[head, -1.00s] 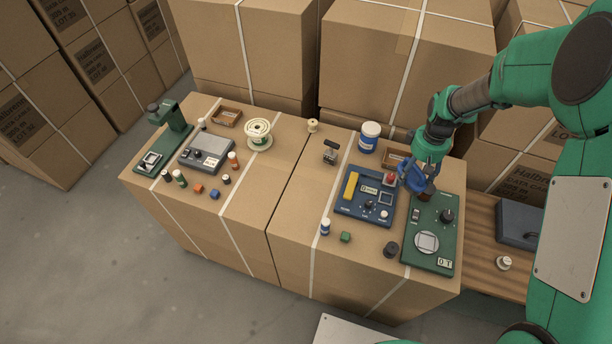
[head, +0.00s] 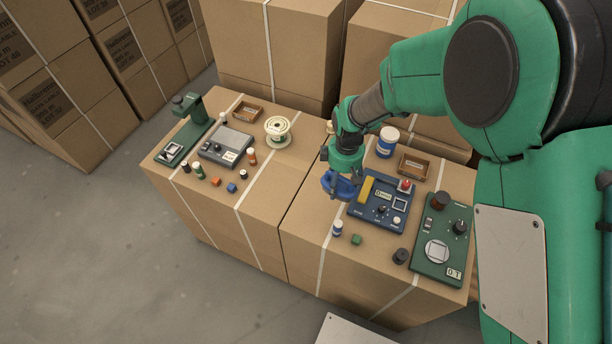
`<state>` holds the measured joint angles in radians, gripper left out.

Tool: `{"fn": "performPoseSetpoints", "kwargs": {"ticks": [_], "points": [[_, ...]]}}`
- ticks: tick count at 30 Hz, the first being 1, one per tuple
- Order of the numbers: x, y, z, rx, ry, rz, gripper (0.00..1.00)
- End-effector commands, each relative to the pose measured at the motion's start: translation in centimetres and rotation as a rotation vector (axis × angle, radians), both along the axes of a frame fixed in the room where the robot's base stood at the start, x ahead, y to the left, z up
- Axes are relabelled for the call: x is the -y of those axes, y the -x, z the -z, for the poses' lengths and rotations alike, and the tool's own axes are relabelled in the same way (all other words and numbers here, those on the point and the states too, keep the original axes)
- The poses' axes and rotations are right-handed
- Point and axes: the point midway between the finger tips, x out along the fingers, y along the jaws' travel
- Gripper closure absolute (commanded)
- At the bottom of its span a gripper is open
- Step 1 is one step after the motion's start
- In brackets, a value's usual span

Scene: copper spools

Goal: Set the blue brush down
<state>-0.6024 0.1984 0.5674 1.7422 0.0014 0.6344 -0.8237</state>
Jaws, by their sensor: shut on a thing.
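My gripper (head: 343,189) is over the right-hand carton, just left of the blue panel (head: 362,220) with the yellow block. It points down and is shut on the blue brush. The brush is hard to tell apart from the blue of the gripper at this size, and its lower end is not clear. I cannot tell whether it touches the carton top.
The yellow block (head: 366,190) is close on the right. A blue-white bottle (head: 338,228) and a green cube (head: 356,240) lie in front. Bare carton (head: 305,225) lies left of my gripper.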

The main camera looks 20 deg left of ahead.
Motion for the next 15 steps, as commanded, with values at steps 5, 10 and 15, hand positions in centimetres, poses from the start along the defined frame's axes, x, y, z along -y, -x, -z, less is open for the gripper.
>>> {"fn": "performPoseSetpoints", "kwargs": {"ticks": [5, 10, 15], "points": [[-3.3, 2.7, -0.1, 0.0, 0.0, -0.091, 0.7], [-5.4, 4.7, -0.1, 0.0, 0.0, -0.154, 0.7], [-5.1, 4.5, 3.1, -0.002, 0.001, -0.148, 0.7]]}}
